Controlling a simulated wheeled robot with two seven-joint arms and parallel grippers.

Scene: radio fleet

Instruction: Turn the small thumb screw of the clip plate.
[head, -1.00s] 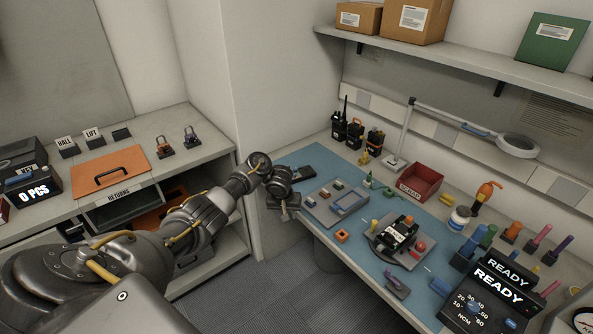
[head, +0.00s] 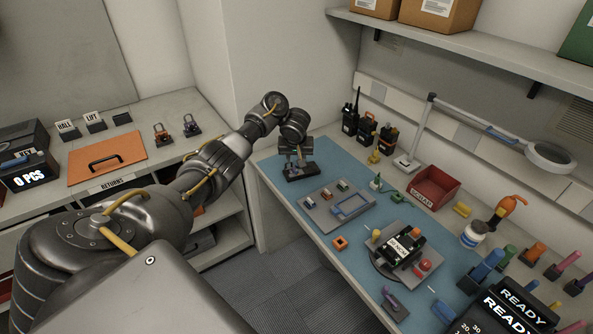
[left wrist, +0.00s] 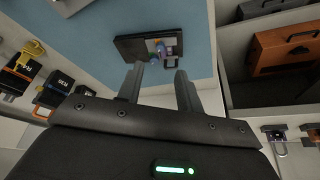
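A dark flat plate (head: 302,173), which I take to be the clip plate, lies at the far left corner of the blue mat. In the left wrist view the plate (left wrist: 130,48) carries a small cluster of blue, purple and orange parts (left wrist: 160,47); which of them is the thumb screw I cannot tell. My left gripper (head: 295,157) hangs pointing down over the plate. In the left wrist view its two fingers (left wrist: 158,72) are apart with nothing between them, and the coloured parts lie just beyond the tips. My right gripper is not in view.
A grey tray (head: 323,218) with small blocks lies nearby on the blue mat (head: 275,172). Radios (head: 367,130) stand along the back.

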